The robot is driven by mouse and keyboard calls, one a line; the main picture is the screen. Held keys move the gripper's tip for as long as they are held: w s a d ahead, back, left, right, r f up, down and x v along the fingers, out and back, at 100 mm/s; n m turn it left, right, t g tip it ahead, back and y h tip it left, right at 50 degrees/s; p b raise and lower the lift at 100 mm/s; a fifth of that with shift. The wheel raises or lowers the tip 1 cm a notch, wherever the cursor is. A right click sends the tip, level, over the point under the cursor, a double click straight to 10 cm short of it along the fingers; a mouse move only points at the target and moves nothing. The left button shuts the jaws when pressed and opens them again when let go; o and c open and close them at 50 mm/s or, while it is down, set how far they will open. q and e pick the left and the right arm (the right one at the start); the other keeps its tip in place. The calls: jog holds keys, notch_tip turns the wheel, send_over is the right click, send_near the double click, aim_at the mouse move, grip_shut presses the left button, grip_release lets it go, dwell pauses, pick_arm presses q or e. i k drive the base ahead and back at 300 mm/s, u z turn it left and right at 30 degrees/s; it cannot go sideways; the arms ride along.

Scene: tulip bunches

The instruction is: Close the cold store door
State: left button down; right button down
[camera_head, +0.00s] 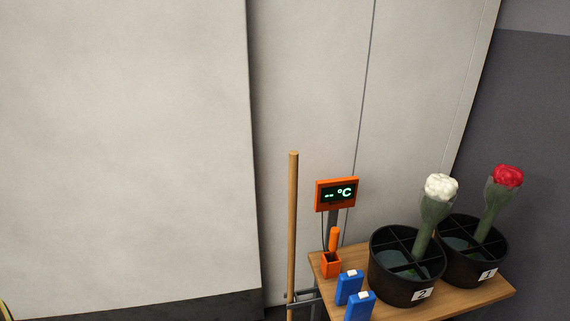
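A large off-white panel (125,150), which looks like the cold store door, fills the left of the head view. Its right edge runs down the picture and stands in front of paler wall panels (308,80). Its lower edge shows above a dark strip at the bottom left. I see no handle on the visible part, and its left and top edges are out of view. I cannot tell how far open it stands. Neither of my grippers can be made out in this view.
A wooden table (470,300) at the lower right holds black buckets (405,290) with white and red flower bunches, blue boxes (349,288), an orange holder (331,265) and a temperature display (336,194). A wooden pole (293,220) stands between panel and table.

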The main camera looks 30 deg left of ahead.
aim_at(127, 183)
jog(key=z, duration=0.25)
jog(key=i, duration=0.8)
jog(key=u, duration=0.7)
jog(key=i, duration=0.5)
jog(key=u, duration=0.55)
